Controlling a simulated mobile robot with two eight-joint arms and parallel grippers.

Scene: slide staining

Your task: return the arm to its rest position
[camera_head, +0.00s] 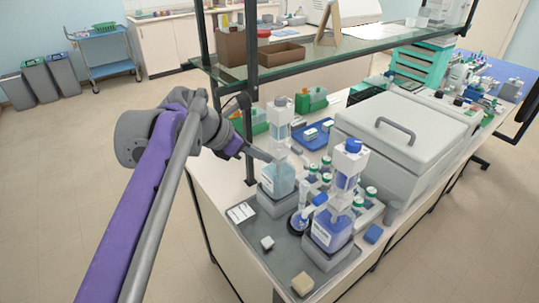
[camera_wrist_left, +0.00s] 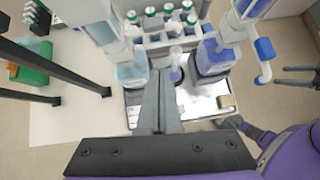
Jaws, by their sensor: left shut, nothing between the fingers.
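My left arm, purple and grey, comes in from the left in the head view. Its gripper (camera_head: 262,155) is over the left edge of the bench, close to the clear bottle (camera_head: 279,178) with the pale blue liquid. I cannot tell whether it touches that bottle. In the left wrist view the fingers (camera_wrist_left: 160,78) are together with nothing between them, pointing toward the grey tray and the bottles.
A blue-liquid bottle (camera_head: 331,228) stands at the front of the grey tray (camera_head: 292,270). A black shelf post (camera_head: 251,100) rises beside my left gripper. A large grey-lidded box (camera_head: 400,130) fills the right side.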

